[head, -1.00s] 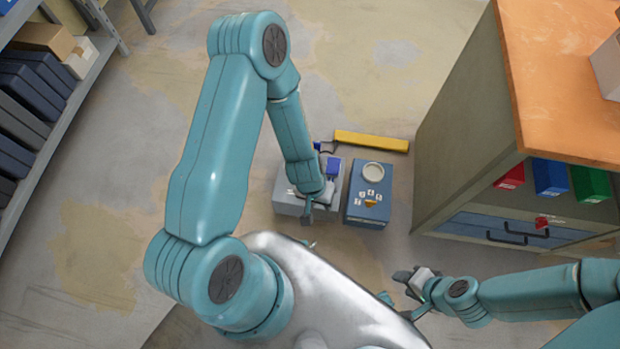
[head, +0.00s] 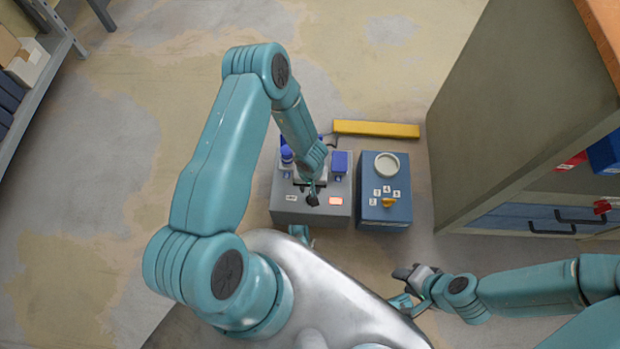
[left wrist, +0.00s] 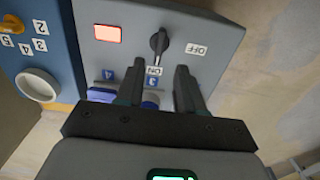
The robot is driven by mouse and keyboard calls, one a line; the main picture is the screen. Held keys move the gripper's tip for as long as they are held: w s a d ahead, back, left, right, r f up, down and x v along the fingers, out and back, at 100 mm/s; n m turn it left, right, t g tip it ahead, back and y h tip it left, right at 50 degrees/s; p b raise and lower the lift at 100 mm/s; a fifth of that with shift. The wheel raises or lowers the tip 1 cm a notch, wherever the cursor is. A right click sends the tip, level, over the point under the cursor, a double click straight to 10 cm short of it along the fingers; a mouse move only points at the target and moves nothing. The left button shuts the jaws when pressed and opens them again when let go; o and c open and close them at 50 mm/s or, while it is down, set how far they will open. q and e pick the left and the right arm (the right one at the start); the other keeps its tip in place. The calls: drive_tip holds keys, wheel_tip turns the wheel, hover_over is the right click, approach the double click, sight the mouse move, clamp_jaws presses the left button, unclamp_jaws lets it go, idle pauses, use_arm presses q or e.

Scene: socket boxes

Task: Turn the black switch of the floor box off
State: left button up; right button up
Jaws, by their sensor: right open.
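The grey floor box (head: 283,212) stands on the floor, partly hidden by my left arm. Its black switch (left wrist: 158,42) shows in the left wrist view, its handle in line with the ON label (left wrist: 154,71); the OFF label (left wrist: 198,50) is to its right. A red light (left wrist: 108,34) on the box is lit; it also shows in the head view (head: 336,201). My left gripper (left wrist: 158,86) is open and empty, its fingers just short of the switch in the picture. In the head view, my left gripper (head: 311,187) is over the box. My right gripper (head: 405,287) is open, away from the box.
A blue box (head: 370,212) with a yellow knob (head: 389,203) and a round white part stands right of the floor box. Blue plugs (head: 340,162) sit on the floor box. A yellow bar (head: 376,129) lies behind.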

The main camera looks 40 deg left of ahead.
use_arm(q)
wheel_tip(320, 180, down, 6)
drive_tip(key=shift+d+r+b, duration=0.1)
drive_tip(key=shift+r+b, duration=0.1)
drive_tip(key=shift+b, duration=0.7)
drive_tip(key=shift+f, duration=0.65)
clamp_jaws()
